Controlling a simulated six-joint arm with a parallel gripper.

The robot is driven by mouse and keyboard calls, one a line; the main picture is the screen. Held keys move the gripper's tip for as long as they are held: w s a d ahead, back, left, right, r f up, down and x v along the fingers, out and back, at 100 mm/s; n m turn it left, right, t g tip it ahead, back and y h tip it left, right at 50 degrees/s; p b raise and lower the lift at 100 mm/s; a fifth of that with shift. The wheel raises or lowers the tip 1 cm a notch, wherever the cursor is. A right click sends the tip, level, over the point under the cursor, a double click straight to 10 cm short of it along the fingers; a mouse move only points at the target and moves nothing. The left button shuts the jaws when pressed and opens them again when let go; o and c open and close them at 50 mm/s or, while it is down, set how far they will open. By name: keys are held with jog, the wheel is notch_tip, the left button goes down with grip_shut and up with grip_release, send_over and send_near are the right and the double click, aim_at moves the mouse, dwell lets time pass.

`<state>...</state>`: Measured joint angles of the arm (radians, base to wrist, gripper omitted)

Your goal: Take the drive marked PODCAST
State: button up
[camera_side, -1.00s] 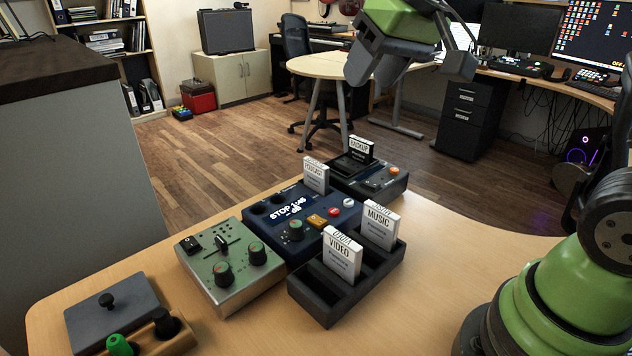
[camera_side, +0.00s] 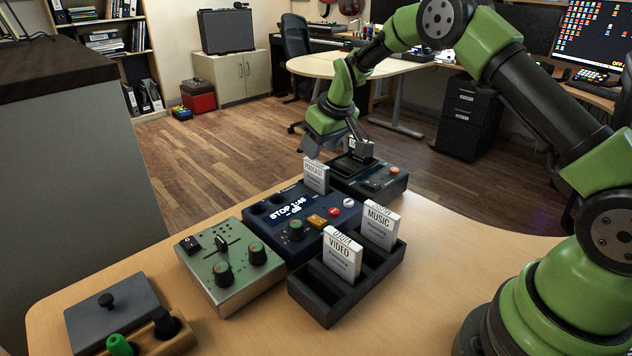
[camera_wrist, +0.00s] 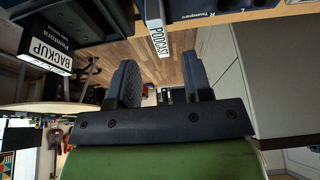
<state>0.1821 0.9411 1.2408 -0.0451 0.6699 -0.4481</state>
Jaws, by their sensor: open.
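The white drive marked PODCAST (camera_side: 316,176) stands upright at the back of the dark blue device (camera_side: 283,216) with the STOP display. In the wrist view the PODCAST drive (camera_wrist: 158,38) shows ahead of the gap between my fingers, apart from them. My gripper (camera_side: 338,150) is open and empty, above and behind the PODCAST drive, close to the drive marked BACKUP. The BACKUP drive (camera_wrist: 46,50) is at the left of the wrist view; in the side view it is mostly hidden behind my gripper. My gripper (camera_wrist: 160,80) shows both fingers spread in the wrist view.
Drives marked VIDEO (camera_side: 342,253) and MUSIC (camera_side: 381,225) stand in a black slotted rack (camera_side: 318,299). A dark device (camera_side: 385,186) with an orange button holds BACKUP. A green mixer (camera_side: 226,273) and a grey lidded box (camera_side: 108,316) are at left.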

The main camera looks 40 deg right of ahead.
aim_at(316, 163)
jog(key=x, duration=0.5)
jog(key=shift+s+f, duration=0.15)
jog(key=shift+f, duration=0.1)
grip_shut()
